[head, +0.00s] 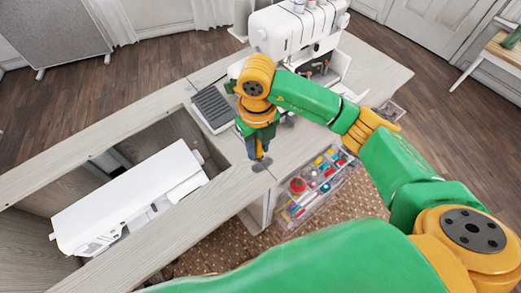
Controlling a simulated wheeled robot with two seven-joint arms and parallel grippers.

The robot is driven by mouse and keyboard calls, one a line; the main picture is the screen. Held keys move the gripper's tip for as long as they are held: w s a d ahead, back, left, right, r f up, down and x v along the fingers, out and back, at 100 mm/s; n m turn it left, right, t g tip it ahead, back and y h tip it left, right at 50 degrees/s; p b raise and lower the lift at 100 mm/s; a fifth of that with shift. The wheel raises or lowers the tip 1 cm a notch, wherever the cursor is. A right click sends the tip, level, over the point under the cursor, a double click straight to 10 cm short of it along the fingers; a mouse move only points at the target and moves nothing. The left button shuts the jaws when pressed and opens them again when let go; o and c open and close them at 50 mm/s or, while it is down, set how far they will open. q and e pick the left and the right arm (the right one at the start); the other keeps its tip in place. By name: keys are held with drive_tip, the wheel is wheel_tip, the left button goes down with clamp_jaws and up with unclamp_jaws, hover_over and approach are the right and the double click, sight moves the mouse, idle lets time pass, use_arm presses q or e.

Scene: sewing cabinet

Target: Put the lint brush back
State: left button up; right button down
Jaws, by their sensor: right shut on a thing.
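My right gripper (259,155) points down over the cabinet top (100,140), near the inner corner beside the open well. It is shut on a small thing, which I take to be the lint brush. The fingers hide most of it; a dark grey shape shows at the fingertips, and I cannot tell whether it touches the top. A clear drawer (302,207) with colourful sewing supplies is open at the right front, just right of the gripper. My left gripper is not in view.
A white sewing machine (130,203) lies in the cabinet well at left. A white overlocker (296,28) with thread spools stands at the back. A dark ridged pad (214,107) sits behind my gripper. The left rear top is clear.

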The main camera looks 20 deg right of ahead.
sight(260, 152)
drive_tip(key=shift+w+d+f, duration=0.25)
drive_tip(key=shift+w+f, duration=0.15)
drive_tip(key=shift+f, duration=0.15)
drive_tip(key=shift+w+d+f, duration=0.25)
drive_tip(key=shift+w+f, duration=0.1)
drive_tip(key=shift+f, duration=0.2)
wheel_tip(260, 152, down, 2)
drive_tip(key=shift+f+p, duration=0.15)
drive_tip(key=shift+p, duration=0.65)
drive_tip(key=shift+f+b, duration=0.4)
drive_tip(key=shift+f, duration=0.05)
drive_tip(key=c, duration=0.6)
unclamp_jaws()
drive_tip(key=shift+w+r, duration=0.1)
drive_tip(key=shift+r, duration=0.05)
drive_tip(key=r, duration=0.2)
drive_tip(key=r+b, duration=0.1)
drive_tip(key=r, duration=0.4)
drive_tip(key=shift+s, duration=0.3)
